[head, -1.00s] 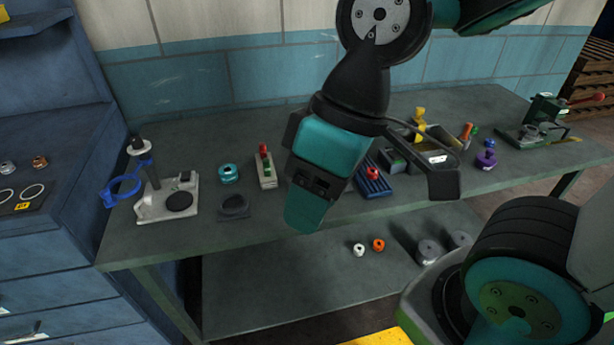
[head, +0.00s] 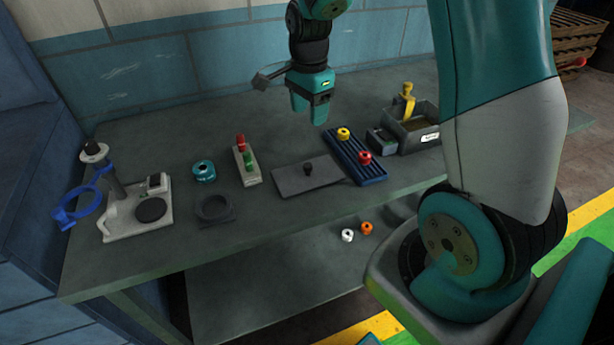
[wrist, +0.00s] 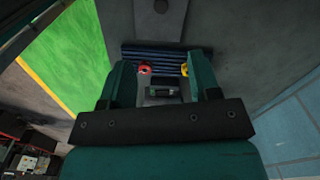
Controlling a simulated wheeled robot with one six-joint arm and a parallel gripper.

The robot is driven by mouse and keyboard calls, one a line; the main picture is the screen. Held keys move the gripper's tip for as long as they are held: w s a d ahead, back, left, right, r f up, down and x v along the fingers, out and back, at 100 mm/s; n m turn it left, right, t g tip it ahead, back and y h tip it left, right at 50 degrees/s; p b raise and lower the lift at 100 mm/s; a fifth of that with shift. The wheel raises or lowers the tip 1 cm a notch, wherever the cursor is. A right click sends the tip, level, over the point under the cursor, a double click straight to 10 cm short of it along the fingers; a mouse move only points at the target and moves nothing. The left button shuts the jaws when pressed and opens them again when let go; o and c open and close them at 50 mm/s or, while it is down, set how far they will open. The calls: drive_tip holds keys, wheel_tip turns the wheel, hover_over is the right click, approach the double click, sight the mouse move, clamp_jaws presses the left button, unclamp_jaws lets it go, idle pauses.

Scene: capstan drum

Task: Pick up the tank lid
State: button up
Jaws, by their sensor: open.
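The tank lid looks to be the flat dark grey plate (head: 307,183) with a small black knob (head: 308,169) on top. It lies flat on the bench, left of the blue ribbed rack. In the wrist view, part of the plate with its knob (wrist: 160,6) shows at the top edge. My gripper (head: 309,113) is open and empty, above the bench and behind the lid, pointing down. In the wrist view, my gripper (wrist: 161,78) has its fingers apart, with the rack beyond them and the lid further off.
The blue rack (head: 352,152) carries a yellow (head: 344,133) and a red ring-like piece (head: 364,157). A grey bin (head: 412,133) with a yellow handle stands to its right. A red-and-green button block (head: 246,165), teal ring (head: 204,171) and dark round holder (head: 214,209) sit left of the lid.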

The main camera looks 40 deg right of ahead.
drive_tip(key=p, duration=0.2)
approach(309, 165)
wheel_tip(309, 165, down, 5)
drive_tip(key=shift+a+f, duration=0.1)
drive_tip(key=shift+f, duration=0.1)
drive_tip(key=shift+w+f+p, duration=0.1)
drive_tip(key=shift+f+p, duration=0.65)
drive_tip(key=shift+f, duration=1.85)
clamp_jaws()
drive_tip(key=shift+r, duration=0.1)
